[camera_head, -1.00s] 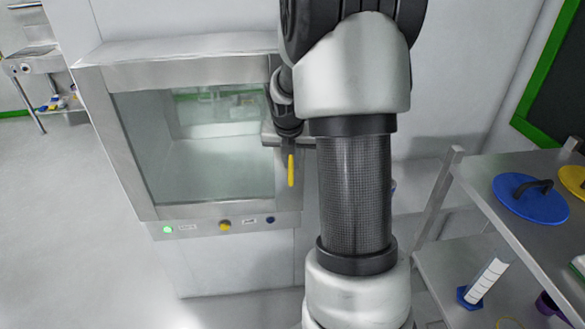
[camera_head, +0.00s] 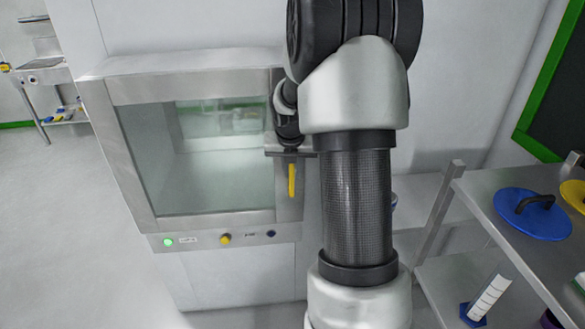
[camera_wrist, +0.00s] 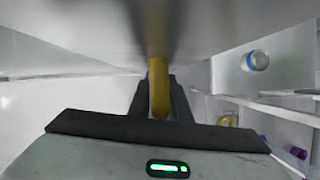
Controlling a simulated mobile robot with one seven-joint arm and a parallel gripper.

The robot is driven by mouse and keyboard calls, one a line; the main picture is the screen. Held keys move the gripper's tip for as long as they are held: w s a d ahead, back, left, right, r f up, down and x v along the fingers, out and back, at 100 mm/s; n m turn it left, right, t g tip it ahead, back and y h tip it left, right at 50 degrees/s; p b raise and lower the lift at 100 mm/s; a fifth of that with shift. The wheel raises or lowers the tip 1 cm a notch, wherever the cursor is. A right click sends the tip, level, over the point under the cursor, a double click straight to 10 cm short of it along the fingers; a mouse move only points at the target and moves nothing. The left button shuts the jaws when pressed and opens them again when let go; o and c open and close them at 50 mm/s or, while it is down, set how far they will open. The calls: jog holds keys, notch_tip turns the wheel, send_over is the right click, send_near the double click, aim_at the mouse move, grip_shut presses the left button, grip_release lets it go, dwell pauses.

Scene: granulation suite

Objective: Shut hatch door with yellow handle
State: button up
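The hatch (camera_head: 190,86) is a steel-framed box on the wall with a large glass window (camera_head: 200,165) in its door. The door looks flush or nearly flush with its frame; I cannot tell whether it is latched. The yellow handle (camera_head: 292,180) hangs vertically at the door's right edge. It also shows in the wrist view (camera_wrist: 159,88), between the two dark fingers. My gripper (camera_wrist: 160,100) is at the handle, with its fingers close against both sides, and looks shut on it. In the head view my arm hides part of the hatch's right side.
A control strip (camera_head: 205,239) with a lit green light runs below the door. A steel table (camera_head: 490,225) at the right holds a blue lid (camera_head: 532,214). A blue-based cylinder (camera_head: 490,295) stands on its lower shelf. The floor at the left is clear.

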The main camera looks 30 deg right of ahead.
jog(key=shift+w+r, duration=0.2)
jog(key=shift+r, duration=0.5)
jog(key=v, duration=1.6)
jog(key=shift+s, duration=0.4)
jog(key=shift+a, duration=0.1)
